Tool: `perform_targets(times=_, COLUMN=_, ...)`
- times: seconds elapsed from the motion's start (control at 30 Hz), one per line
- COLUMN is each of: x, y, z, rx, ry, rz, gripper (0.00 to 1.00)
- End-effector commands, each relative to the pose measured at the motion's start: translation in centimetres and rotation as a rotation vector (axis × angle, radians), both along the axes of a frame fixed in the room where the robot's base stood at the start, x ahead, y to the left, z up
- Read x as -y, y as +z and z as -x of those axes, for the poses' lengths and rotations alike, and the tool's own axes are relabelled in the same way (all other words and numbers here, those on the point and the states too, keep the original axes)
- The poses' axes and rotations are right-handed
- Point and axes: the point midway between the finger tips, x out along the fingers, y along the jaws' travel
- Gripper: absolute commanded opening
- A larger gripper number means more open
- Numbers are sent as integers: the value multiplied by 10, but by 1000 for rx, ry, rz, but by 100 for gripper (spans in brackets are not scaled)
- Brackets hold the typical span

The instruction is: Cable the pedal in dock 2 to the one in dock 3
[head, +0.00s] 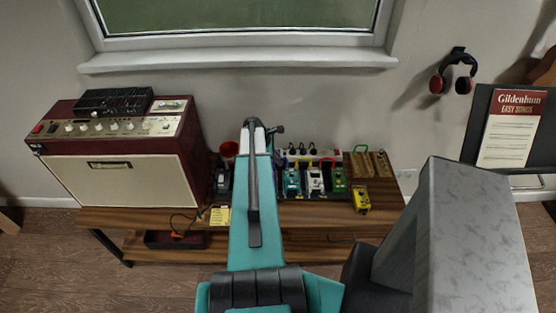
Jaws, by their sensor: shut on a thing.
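Several pedals stand in a row on the dark pedalboard (303,196) on the wooden bench: a teal pedal (292,181), a white pedal (315,180) and a green pedal (340,180) show to the right of my arm. A dark pedal (222,181) shows left of it. A small red arched thing (328,160) is behind the white and green pedals; I cannot tell whether it joins them. Dock numbers are not readable. A green cable loop (361,149) stands at a wooden rack (384,164). My teal arm reaches over the board; my gripper's fingers are hidden behind it.
A yellow pedal (361,198) sits on the bench right of the board. A maroon amplifier (118,165) fills the bench's left. A red cup (229,149) stands behind my arm. Headphones (464,74) hang on the wall; a music stand holds a songbook (511,128).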

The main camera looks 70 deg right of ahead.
Motion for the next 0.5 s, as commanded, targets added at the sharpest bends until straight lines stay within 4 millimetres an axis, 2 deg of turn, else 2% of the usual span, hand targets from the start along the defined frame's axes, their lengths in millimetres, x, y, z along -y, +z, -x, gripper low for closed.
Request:
perform_targets(times=0.47, x=0, y=-3, z=0, rx=0, ry=0, rz=1, gripper=0)
perform_targets(times=0.5, x=0, y=-3, z=0, rx=0, ry=0, rz=1, gripper=13)
